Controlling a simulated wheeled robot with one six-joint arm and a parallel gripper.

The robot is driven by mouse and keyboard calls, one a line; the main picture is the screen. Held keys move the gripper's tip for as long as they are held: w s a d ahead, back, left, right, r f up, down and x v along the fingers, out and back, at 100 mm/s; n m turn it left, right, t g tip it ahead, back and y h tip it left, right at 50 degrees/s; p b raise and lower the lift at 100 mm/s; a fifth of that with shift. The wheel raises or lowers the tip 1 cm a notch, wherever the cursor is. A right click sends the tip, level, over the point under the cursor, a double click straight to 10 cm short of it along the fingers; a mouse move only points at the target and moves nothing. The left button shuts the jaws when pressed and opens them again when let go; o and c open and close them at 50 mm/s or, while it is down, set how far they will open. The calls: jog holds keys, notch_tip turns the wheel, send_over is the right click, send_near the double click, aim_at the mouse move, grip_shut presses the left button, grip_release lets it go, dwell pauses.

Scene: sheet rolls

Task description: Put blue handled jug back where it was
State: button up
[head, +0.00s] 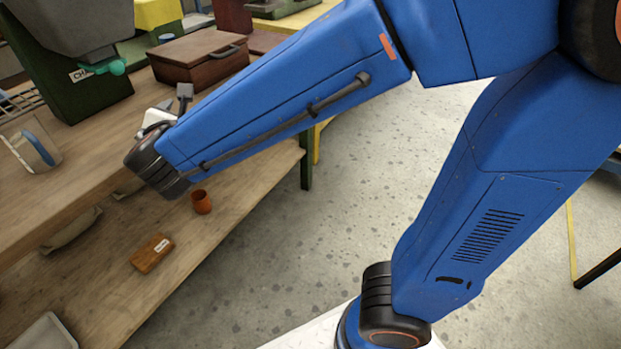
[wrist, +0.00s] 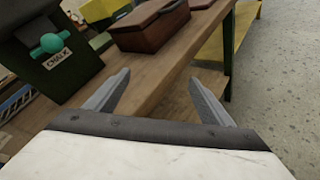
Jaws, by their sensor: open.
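A jug with a blue handle (head: 33,148) stands on the upper wooden worktop at the left of the head view, and it looks pale or see-through. It does not show in the wrist view. My gripper (wrist: 158,88) is open, with its two grey fingers apart and nothing between them. The fingers point over the front edge of the worktop. In the head view my arm hides most of the gripper. The gripper is apart from the jug, to its right.
A brown wooden box (head: 199,61) sits further back on the worktop. A dark green machine with a teal knob (head: 117,67) stands at the left. The lower shelf holds an orange cup (head: 201,202), a labelled brown block (head: 152,253) and a pale tray (head: 45,333). Speckled floor is open at right.

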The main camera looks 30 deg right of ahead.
jog(key=s+d+f+m+g+h, duration=0.1)
jog(key=s+d+f+m+g, duration=0.15)
jog(key=d+m, duration=0.4)
jog(key=s+d+f+m+g+h, duration=0.1)
jog(key=s+d+m+g, duration=0.2)
jog(key=d, duration=0.6)
jog(key=s+d+f+m+g, duration=0.2)
jog(key=s+d+m, duration=0.25)
jog(key=d, duration=0.35)
jog(key=s+f+m+g+y, duration=0.1)
jog(key=s+f+m+y, duration=0.1)
jog(key=s+m, duration=0.4)
jog(key=s+f+m+g+y, duration=0.1)
jog(key=s+m+y, duration=0.2)
jog(key=s+m, duration=0.4)
jog(key=shift+s+d+f, duration=0.4)
jog(key=shift+s, duration=0.45)
